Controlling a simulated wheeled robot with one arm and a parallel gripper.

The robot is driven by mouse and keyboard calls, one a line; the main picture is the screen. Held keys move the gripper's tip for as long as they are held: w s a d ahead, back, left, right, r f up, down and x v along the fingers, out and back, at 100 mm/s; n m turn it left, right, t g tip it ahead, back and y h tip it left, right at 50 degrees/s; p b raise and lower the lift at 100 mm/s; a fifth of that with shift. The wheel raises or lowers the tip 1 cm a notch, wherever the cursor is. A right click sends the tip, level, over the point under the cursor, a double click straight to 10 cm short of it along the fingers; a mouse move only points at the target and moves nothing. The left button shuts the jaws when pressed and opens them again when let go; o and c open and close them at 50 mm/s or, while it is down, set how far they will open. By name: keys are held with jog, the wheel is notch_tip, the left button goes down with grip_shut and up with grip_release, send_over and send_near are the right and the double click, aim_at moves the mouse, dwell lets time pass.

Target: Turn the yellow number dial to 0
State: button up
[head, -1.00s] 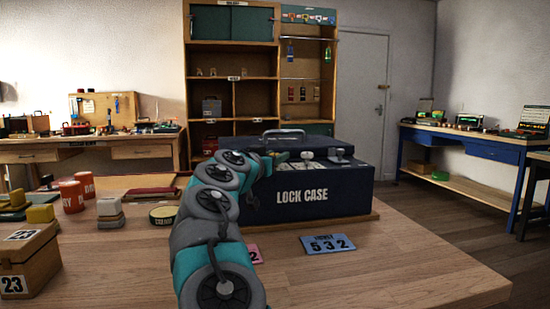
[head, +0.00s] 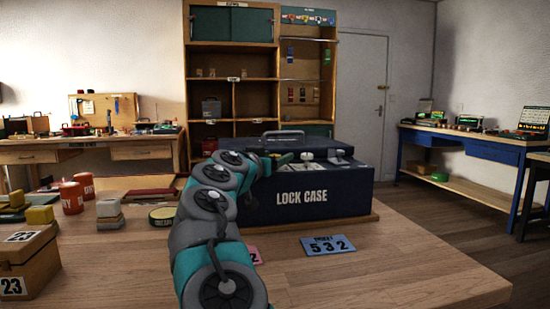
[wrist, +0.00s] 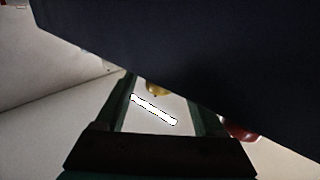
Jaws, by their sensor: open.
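The navy lock case (head: 316,199) stands on the wooden table. A small yellow part, which looks like the yellow dial (wrist: 157,88), shows between my fingertips in the wrist view, partly cut off by a large dark surface. Its number cannot be read. My gripper (wrist: 163,95) is open, its two dark green fingers on either side of the yellow part. I cannot tell whether they touch it. In the head view my gripper (head: 284,161) reaches in at the left of the panel, mostly hidden by my arm.
The lid's dark surface crosses the upper wrist view close to my fingers. A red part (wrist: 240,131) lies right of them. A blue card (head: 329,245) reading 532 lies before the case. Red candles (head: 71,198) and a wooden box (head: 32,262) stand left.

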jog(key=b+v, duration=0.1)
jog(key=v, duration=0.7)
jog(key=shift+b, duration=0.35)
